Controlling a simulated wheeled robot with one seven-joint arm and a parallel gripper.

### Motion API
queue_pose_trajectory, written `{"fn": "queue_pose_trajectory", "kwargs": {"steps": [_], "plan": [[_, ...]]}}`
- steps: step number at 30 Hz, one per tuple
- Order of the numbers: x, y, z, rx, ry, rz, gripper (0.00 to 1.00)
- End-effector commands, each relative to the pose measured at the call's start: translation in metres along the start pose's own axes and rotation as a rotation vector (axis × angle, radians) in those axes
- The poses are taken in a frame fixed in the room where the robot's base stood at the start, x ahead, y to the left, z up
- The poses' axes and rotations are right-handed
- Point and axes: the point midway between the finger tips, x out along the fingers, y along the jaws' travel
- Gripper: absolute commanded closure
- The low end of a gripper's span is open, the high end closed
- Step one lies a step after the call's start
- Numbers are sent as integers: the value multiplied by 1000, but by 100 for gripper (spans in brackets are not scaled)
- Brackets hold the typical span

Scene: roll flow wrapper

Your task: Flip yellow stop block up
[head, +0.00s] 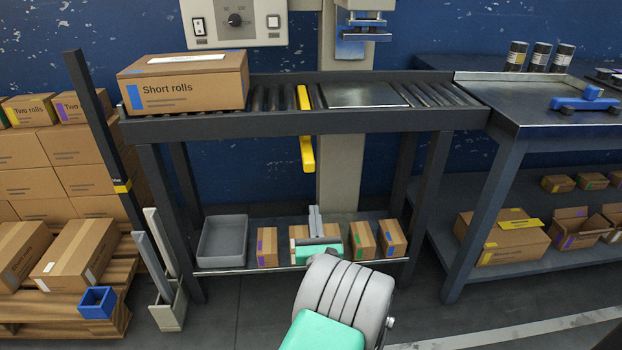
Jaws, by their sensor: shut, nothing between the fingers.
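A yellow bar (304,97) lies across the rollers of the conveyor table (400,121), between the box and the flat metal plate. A second yellow piece, a short lever (307,153), shows below the table's front rail. My gripper (314,210) is shut and empty, pointing up in front of the lower shelf. In the picture it is below the yellow lever and apart from it.
A "Short rolls" box (190,90) stands on the rollers at left. A press head (362,20) hangs above the metal plate (365,95). The lower shelf holds a grey bin (222,240) and several small cartons (390,238). A pallet of boxes is at left, a workbench (520,105) at right.

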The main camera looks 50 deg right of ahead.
Motion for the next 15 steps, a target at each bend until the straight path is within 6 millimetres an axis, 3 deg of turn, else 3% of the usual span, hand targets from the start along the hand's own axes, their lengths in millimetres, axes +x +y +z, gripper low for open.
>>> {"fn": "queue_pose_trajectory", "kwargs": {"steps": [8, 15], "plan": [[20, 1, 1, 0, 2, 4, 100], [70, 3, 1, -3, 0, 7, 100]]}}
